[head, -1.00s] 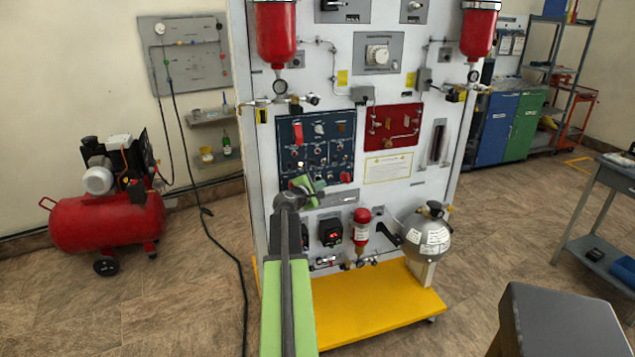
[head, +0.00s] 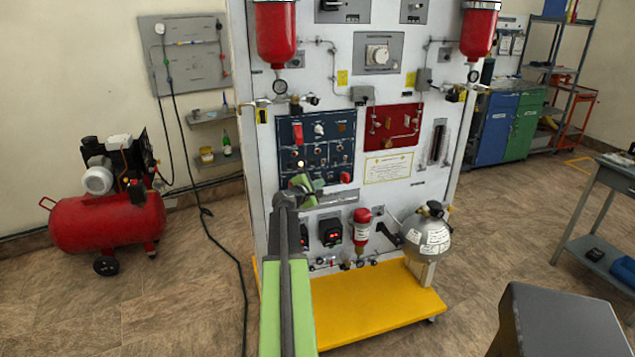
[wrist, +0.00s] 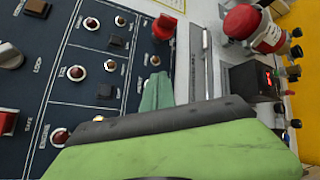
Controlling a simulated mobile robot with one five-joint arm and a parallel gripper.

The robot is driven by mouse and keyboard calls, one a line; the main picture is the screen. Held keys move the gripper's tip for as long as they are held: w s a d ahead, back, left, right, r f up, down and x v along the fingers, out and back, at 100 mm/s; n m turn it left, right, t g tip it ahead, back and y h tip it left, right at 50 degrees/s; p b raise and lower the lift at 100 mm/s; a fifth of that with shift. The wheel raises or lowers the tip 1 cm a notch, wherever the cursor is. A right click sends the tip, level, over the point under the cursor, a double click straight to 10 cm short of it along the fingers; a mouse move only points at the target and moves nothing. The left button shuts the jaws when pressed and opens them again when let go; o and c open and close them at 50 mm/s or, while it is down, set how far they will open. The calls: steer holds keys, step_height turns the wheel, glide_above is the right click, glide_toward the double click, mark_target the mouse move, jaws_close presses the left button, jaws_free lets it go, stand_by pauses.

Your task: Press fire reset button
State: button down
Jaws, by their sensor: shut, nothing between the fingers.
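The dark blue control panel (head: 345,130) on the white trainer board carries several buttons, lamps and switches. Its labels are too small to read in the head view, so I cannot tell which one is the fire reset button. My gripper (head: 317,184) is shut and empty at the panel's lower edge. In the wrist view its green-teal fingertips (wrist: 156,90) point along the blue panel (wrist: 60,100), among round buttons and dark square switches. I cannot tell whether they touch it. A red knob (wrist: 164,27) lies beyond the tips.
A red panel (head: 393,127) is to the right. Below are a red-topped cylinder (head: 361,222), a box with a lit red display (head: 331,232) and a grey sphere (head: 428,236). A yellow base (head: 385,305) projects forward. A red compressor (head: 108,220) stands left.

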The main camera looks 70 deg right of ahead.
steer(key=shift+w+d, duration=0.25)
steer(key=shift+d, duration=0.05)
stand_by(0.5)
stand_by(0.4)
steer(key=shift+s+a, duration=0.55)
steer(key=shift+a, duration=0.05)
steer(key=shift+a, duration=0.1)
steer(key=s+a, duration=0.3)
steer(key=shift+a, duration=0.35)
stand_by(0.6)
